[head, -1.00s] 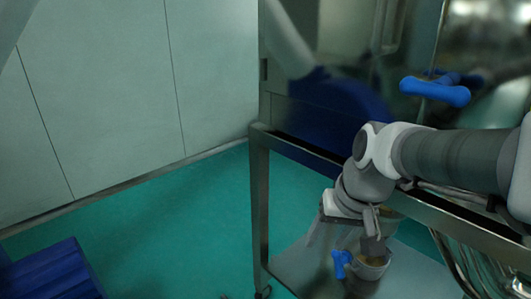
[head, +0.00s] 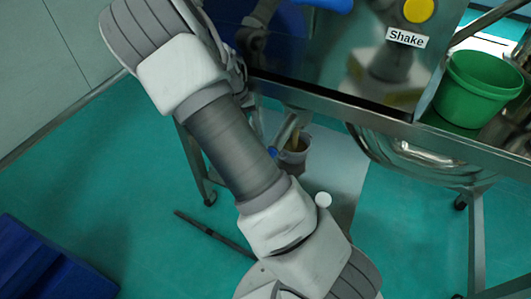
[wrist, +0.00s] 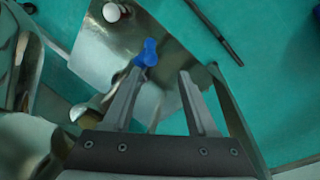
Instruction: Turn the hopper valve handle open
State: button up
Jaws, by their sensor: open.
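The blue hopper valve handle (wrist: 148,52) shows in the wrist view just beyond the tip of the left finger. I cannot tell whether they touch. My gripper (wrist: 160,74) is open, with nothing visible between its fingers. In the head view a small part of the blue handle (head: 272,152) shows beside my arm, next to the hopper outlet (head: 295,158) under the machine frame. My arm hides most of the handle there, and my gripper cannot be made out in that view.
A metal frame rail (head: 350,105) runs above the outlet. A green bucket (head: 475,88) stands at the right, near a yellow button (head: 418,9) over a "Shake" label (head: 407,38). A blue block (head: 50,265) lies at lower left. A dark rod (head: 215,234) lies on the green floor.

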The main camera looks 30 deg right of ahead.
jog(key=shift+h, duration=0.5)
jog(key=b+x, duration=0.1)
jog(key=x, duration=0.5)
jog(key=b+x, duration=0.1)
jog(key=x, duration=0.6)
jog(key=w+d+b+x, duration=0.1)
jog(key=x, duration=0.5)
jog(key=shift+d+f+b, duration=0.1)
jog(key=shift+f+b, duration=0.05)
jog(key=shift+b, duration=0.25)
grip_shut()
